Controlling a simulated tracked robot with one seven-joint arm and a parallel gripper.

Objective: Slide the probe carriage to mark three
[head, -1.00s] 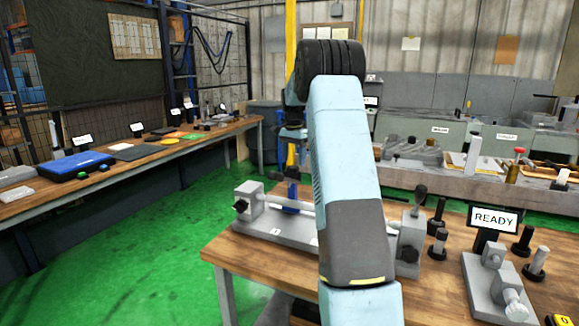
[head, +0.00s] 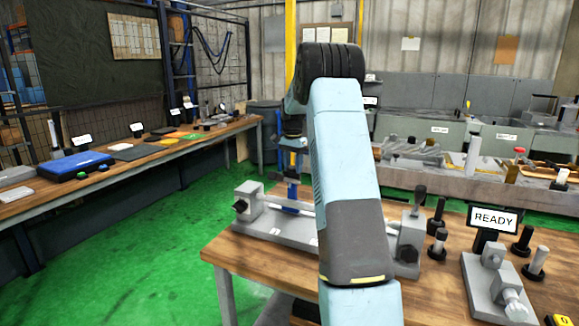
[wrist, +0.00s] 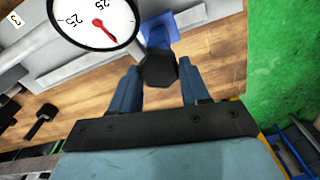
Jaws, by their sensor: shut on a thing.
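In the wrist view my gripper (wrist: 158,72) has its two blue fingers on either side of a dark hexagonal knob, shut on it. The knob (wrist: 158,66) belongs to the blue probe carriage (wrist: 160,32), partly hidden behind it. A white dial gauge (wrist: 92,18) with a red needle lies just left of the knob. A label reading 3 (wrist: 14,21) shows at the far upper left, on the grey base. In the head view the carriage (head: 291,194) stands near the left end of the grey slide fixture (head: 262,227). My arm covers the fixture's middle.
A READY display (head: 492,220), a small grey fixture (head: 495,285) and several black-based posts stand on the right of the wooden bench (head: 240,262). A grey end block (head: 249,200) closes the fixture's left end. Green floor is free left of the bench.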

